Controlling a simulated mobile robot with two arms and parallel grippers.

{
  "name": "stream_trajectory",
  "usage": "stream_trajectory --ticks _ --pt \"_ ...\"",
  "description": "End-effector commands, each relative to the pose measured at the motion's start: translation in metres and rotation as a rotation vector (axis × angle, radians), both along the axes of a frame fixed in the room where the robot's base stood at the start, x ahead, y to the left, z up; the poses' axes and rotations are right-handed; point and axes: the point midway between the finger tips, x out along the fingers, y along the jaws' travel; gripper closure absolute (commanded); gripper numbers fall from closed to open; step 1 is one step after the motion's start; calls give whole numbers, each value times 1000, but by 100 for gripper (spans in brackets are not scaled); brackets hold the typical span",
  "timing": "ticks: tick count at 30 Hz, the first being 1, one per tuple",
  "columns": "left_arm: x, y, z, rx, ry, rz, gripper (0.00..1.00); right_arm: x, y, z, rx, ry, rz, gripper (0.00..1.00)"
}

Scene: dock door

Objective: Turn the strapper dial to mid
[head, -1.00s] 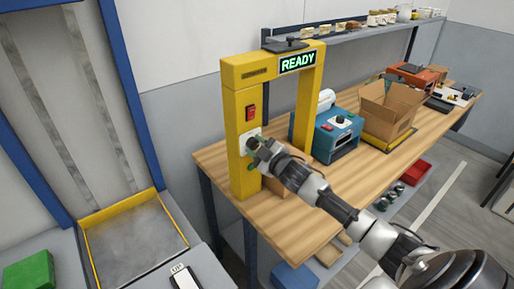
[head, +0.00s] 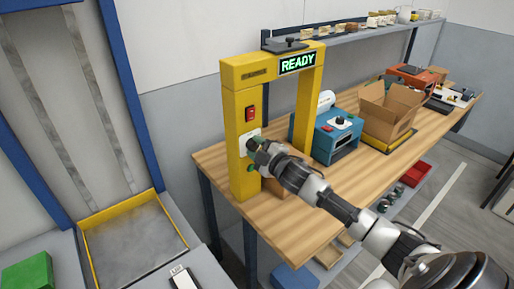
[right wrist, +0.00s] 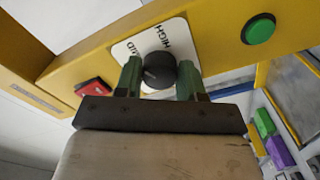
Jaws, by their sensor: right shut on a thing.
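The yellow strapper arch (head: 240,150) stands at the near left end of the wooden table, and its sign (head: 297,63) glows READY. In the right wrist view its dark round dial (right wrist: 159,69) sits on a white plate (right wrist: 128,49). The plate reads HIGH on the upper right; lettering at the lower left is partly hidden, possibly MID. I cannot clearly tell where the dial's mark points. My right gripper (right wrist: 160,82) has its green fingers on both sides of the dial, shut on it. In the head view the gripper (head: 254,145) covers most of the dial. My left gripper is out of view.
A red switch (head: 250,114) is above the dial on the same post; a green button (right wrist: 259,29) also shows on the post. A blue machine (head: 337,137) and an open carton (head: 388,110) stand further along the table (head: 300,229).

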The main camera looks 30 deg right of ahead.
Motion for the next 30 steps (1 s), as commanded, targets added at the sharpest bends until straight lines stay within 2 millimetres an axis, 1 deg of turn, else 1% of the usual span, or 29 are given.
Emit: stream_trajectory --ticks 1,2,6,7,15,19,23,30 --pt "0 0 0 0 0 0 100 0 0 -1 1 1 0 85" --pt "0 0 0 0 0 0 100 0 0 -1 1 1 0 59" --pt "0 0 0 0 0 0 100 0 0 -1 1 1 0 38" --pt "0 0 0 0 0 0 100 0 0 -1 1 1 0 36" --pt "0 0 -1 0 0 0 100 -1 0 -1 2 1 0 36" --pt "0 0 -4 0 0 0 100 -10 -1 -2 2 1 0 36" --pt "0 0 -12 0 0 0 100 -30 -2 -4 0 3 1 36" --pt "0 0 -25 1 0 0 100 -74 -5 -5 1 4 1 36"
